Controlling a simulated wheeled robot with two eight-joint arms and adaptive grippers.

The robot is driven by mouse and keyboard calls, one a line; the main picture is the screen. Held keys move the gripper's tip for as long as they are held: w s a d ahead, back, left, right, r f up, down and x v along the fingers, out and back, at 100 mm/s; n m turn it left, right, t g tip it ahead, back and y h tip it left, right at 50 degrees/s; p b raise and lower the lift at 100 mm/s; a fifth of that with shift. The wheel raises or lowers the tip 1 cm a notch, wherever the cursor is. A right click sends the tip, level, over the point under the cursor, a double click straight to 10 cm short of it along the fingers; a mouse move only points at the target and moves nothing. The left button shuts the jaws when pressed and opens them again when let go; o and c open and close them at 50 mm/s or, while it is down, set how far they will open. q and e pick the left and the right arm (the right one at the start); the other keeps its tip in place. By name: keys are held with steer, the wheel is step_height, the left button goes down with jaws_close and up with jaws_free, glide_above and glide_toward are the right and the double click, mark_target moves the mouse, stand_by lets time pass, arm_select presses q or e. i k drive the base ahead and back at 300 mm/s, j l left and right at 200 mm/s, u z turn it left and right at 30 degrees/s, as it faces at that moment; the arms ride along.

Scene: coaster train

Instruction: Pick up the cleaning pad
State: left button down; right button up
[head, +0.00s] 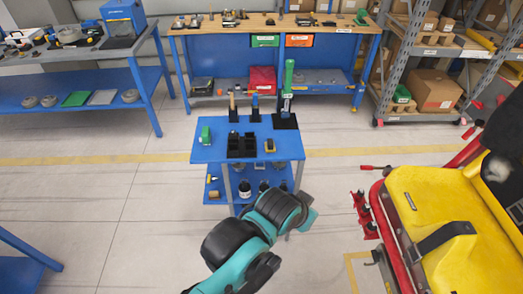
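I cannot clearly identify the cleaning pad. A small green item (205,135) stands at the left of the blue cart's top (212,152), and a flat green piece (76,99) lies on the lower shelf of the left workbench. Both are too small to name surely. My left arm, teal and black, reaches up from the bottom in front of the cart. Its gripper fingers cannot be made out. My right gripper is not in view.
Black bins (242,146) and a small yellow-and-dark item (270,146) share the cart top. Tool stands line its back edge. A yellow and red machine (425,205) blocks the right side. Open floor (110,200) lies to the left.

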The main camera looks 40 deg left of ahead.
mark_target(270, 145)
steer(key=i+u, duration=0.1)
steer(key=u, duration=0.3)
steer(key=i+u, duration=0.1)
steer(key=u, duration=0.3)
steer(key=i+l+u, duration=0.1)
steer(key=u, duration=0.3)
steer(key=l+u, duration=0.1)
steer(key=u, duration=0.3)
steer(key=i+l, duration=0.15)
steer(key=i+j+z, duration=0.1)
steer(key=z, duration=0.3)
steer(key=i+j+z, duration=0.15)
steer(key=z, duration=0.25)
steer(key=i+j+z, duration=0.15)
steer(key=z, duration=0.2)
